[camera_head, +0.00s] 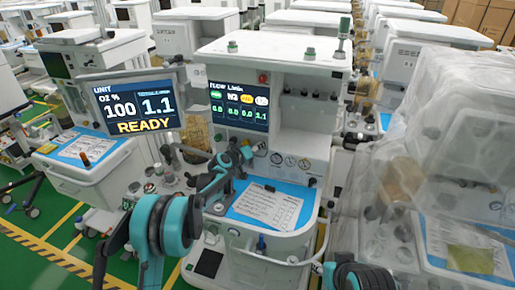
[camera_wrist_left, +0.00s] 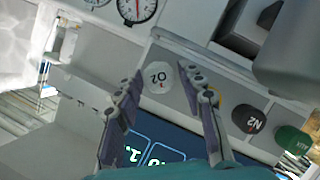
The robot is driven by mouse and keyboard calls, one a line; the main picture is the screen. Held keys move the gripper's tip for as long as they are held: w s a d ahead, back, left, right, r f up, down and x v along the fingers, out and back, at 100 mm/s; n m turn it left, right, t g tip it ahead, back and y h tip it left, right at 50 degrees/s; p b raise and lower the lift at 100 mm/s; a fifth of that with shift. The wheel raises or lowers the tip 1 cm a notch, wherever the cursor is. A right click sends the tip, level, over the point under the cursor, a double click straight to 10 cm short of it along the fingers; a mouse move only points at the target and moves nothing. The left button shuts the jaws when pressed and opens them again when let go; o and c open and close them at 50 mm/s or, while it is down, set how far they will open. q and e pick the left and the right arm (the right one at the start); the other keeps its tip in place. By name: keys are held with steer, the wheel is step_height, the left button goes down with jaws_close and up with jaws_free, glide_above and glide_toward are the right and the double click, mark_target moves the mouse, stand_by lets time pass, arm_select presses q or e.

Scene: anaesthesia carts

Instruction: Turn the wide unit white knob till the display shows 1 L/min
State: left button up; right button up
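The white knob (camera_wrist_left: 158,77), marked O2, sits on the unit's front panel in the left wrist view. My left gripper (camera_wrist_left: 161,69) is open, with one fingertip on each side of the knob and small gaps visible; I see no clear contact. In the head view my left gripper (camera_head: 245,155) reaches the panel below the flow display and hides the knob. The flow display (camera_head: 239,106) shows 0.0 in several columns and 1.1 in the rightmost. The side monitor (camera_head: 138,104) reads 100, 1.1 and READY. My right gripper is not in view.
A black N2 knob (camera_wrist_left: 248,118) and a green knob (camera_wrist_left: 293,139) sit beside the white one. A gauge (camera_wrist_left: 137,8) is close by. A plastic-covered cart (camera_head: 450,130) stands close on the right.

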arm_select(q)
steer(key=v, duration=1.1)
steer(key=shift+s, duration=0.25)
steer(key=shift+a+r, duration=0.15)
steer(key=s+a+r+m+g+y+b, duration=0.1)
steer(key=s+a+r+g+y, duration=0.1)
steer(key=s, duration=0.9)
steer(key=s+a+r+g+y, duration=0.1)
steer(key=s, duration=0.9)
steer(key=s+a+f+g+y, duration=0.1)
steer(key=s+a+f+y, duration=0.1)
steer(key=s, duration=0.8)
steer(key=s+a+f+g+y, duration=0.1)
steer(key=s+a+f, duration=0.4)
steer(key=s, duration=0.6)
steer(key=shift+a+y+b, duration=0.45)
steer(key=shift+a+y, duration=0.3)
steer(key=shift+y, duration=0.05)
steer(key=shift+f, duration=0.1)
